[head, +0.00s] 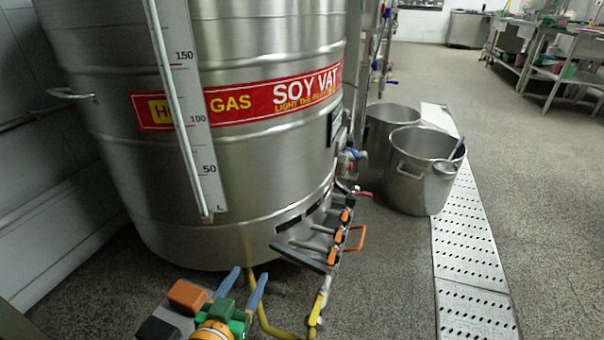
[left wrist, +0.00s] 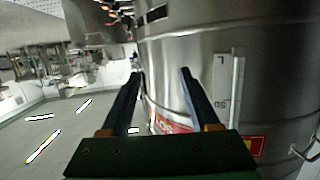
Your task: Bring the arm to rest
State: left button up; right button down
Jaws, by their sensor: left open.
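My left gripper (head: 243,281) shows at the bottom of the head view, in front of the base of a large steel soy vat (head: 255,155). Its two blue fingers are apart with nothing between them. In the left wrist view the fingers (left wrist: 158,75) are also spread and empty, with the vat wall (left wrist: 270,80) behind and to the right. The picture there is tilted over. My right gripper is in neither view.
Orange-handled gas valves (head: 338,235) and a yellow hose (head: 265,318) are at the vat's lower right, close to my left gripper. Steel pots (head: 415,190) stand beside a perforated floor drain (head: 468,240). Floor to the right is open. A wall (head: 45,170) is at left.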

pick_arm(q)
jog(key=s+a+f+g+y+p, duration=0.25)
jog(key=s+f+g, duration=0.4)
jog(key=s, duration=0.35)
jog(key=s+a+f+g+y+p, duration=0.1)
jog(key=s+a+f+g+p, duration=0.25)
jog(key=s+f+g, duration=0.5)
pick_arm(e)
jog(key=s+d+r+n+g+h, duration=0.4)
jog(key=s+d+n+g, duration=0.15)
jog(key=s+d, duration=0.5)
pick_arm(q)
jog(key=s+a+r+p, duration=0.1)
jog(key=s+r+p, duration=0.7)
jog(key=p, duration=1)
jog(key=s+r+t+p, duration=0.1)
jog(key=s+r+p, duration=0.6)
jog(key=r+p, duration=0.6)
jog(key=p, duration=0.6)
jog(key=shift+s+a+r, duration=0.35)
jog(key=shift+a, duration=0.05)
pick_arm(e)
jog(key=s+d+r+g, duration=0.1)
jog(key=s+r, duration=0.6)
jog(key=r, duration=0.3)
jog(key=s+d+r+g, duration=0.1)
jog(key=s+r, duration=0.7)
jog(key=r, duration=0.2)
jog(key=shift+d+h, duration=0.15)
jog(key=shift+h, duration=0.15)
